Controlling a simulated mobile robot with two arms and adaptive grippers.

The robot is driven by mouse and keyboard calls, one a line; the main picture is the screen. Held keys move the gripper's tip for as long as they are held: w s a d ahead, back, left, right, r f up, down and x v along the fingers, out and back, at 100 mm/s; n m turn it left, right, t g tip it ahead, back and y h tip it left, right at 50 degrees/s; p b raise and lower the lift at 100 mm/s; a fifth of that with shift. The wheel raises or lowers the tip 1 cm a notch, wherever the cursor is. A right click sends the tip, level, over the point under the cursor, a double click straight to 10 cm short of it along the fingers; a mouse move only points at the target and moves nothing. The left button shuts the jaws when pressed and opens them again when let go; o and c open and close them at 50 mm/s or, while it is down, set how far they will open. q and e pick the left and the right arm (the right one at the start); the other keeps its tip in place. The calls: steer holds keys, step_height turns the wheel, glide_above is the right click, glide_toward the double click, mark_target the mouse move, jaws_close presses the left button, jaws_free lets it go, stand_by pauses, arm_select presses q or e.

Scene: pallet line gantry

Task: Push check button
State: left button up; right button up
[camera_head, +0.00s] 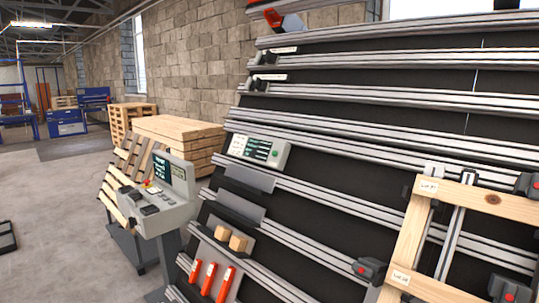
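A small light grey panel (258,150) is fixed on the sloping gantry, with dark displays and a round green button (275,154) at its right end. Which button is the check button cannot be read from here. A grey control console (163,214) stands on a post left of the gantry. It has a lit screen (169,170), a red knob on yellow (148,183) and several small dark controls. Neither of my grippers is in view, and nothing touches the panel or the console.
The gantry's aluminium rails (390,133) fill the right side. A wooden frame (405,250) sits between dark clamps at the lower right. Orange-handled tools (210,278) and wooden blocks (237,244) sit low on the gantry. Stacked timber (180,128) stands behind the console. Floor at left is mostly clear.

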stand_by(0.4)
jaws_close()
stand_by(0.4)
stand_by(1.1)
